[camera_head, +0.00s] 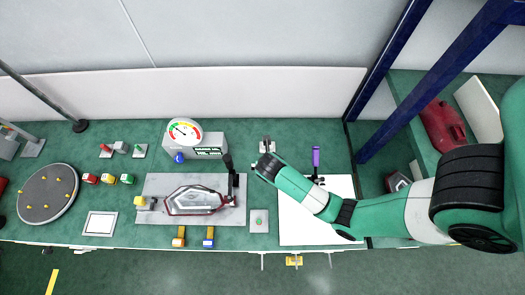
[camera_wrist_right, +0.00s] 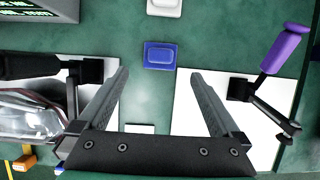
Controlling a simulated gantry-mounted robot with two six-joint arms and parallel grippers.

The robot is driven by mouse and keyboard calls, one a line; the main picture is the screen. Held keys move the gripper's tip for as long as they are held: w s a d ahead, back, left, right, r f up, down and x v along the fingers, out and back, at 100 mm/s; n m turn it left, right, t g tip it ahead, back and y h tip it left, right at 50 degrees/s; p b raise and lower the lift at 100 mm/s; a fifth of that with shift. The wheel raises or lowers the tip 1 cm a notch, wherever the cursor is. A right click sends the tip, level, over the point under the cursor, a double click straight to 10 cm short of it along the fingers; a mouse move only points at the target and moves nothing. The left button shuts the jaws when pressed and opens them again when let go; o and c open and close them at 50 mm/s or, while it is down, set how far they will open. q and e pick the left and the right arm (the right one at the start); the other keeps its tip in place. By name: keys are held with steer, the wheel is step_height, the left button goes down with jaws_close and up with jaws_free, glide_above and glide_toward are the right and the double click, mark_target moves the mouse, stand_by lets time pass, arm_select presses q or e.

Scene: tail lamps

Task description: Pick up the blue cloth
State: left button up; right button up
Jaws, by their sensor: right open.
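A blue folded-looking rectangle (camera_wrist_right: 159,55), which looks like the blue cloth, lies flat on the green table in the right wrist view. It is just beyond and between the fingertips of my right gripper (camera_wrist_right: 158,73), apart from them. The gripper is open and empty above the table. In the head view my right gripper (camera_head: 262,168) is over the middle of the table, and I cannot make out the blue cloth there; the arm seems to hide it. My left gripper is not in view.
A tail lamp (camera_head: 193,201) sits on a grey plate beside a black-handled clamp (camera_head: 231,178) to the left. A purple-handled clamp (camera_head: 316,166) stands on a white board (camera_head: 300,232) to the right. A gauge (camera_head: 185,132) stands behind. A pale block (camera_wrist_right: 165,7) lies beyond the cloth.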

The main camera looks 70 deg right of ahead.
steer(key=b+x, duration=0.2)
steer(key=x, duration=0.3)
steer(key=shift+d+f+b, duration=0.1)
steer(key=shift+f+b, duration=0.2)
steer(key=shift+w+d+f, duration=0.1)
steer(key=shift+d+f, duration=0.15)
steer(key=shift+f, duration=0.15)
steer(key=b+x, duration=0.1)
steer(key=x, duration=0.1)
steer(key=b+x, duration=0.2)
steer(key=x, duration=0.1)
steer(key=shift+s+a+f, duration=0.15)
steer(key=shift+s+a, duration=0.1)
steer(key=shift+w+d, duration=0.1)
steer(key=c, duration=1.1)
steer(key=shift+r+p, duration=0.45)
step_height(320, 180, up, 3)
steer(key=shift+f+p, duration=0.1)
steer(key=shift+p, duration=0.7)
steer(key=s+a+r+p, duration=0.1)
steer(key=s+a+r, duration=0.1)
steer(key=s+r, duration=0.1)
steer(key=s+a+r+p, duration=0.2)
steer(key=s+a+r, duration=0.1)
steer(key=s, duration=0.1)
steer(key=s+a+r+p, duration=0.2)
steer(key=s+a+r, duration=0.1)
steer(key=s, duration=0.1)
steer(key=shift+s+a+r, duration=0.15)
steer(key=shift+a, duration=0.05)
